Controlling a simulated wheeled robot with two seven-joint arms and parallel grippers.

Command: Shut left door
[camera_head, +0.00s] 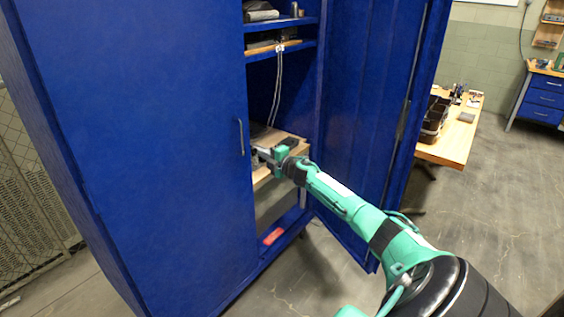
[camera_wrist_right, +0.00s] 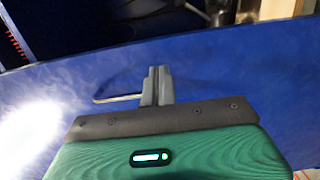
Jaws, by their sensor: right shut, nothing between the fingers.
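The blue left door (camera_head: 150,130) of the tall cabinet fills the left of the head view. It looks roughly in line with the cabinet front, but I cannot tell whether it is fully shut. Its thin handle (camera_head: 241,137) is near its free edge. My right gripper (camera_head: 262,154) is shut and empty beside that edge, just right of and below the handle. In the right wrist view its closed fingers (camera_wrist_right: 157,78) point across the blue door (camera_wrist_right: 250,75), with the handle (camera_wrist_right: 118,97) at their left. Contact with the door is unclear. My left gripper is out of view.
The blue right door (camera_head: 375,130) stands wide open. Shelves (camera_head: 280,48) and a wooden-topped box (camera_head: 290,145) show inside the cabinet, with a red item (camera_head: 273,236) low down. A wooden table (camera_head: 455,135) stands beyond the right door. The floor at right is clear.

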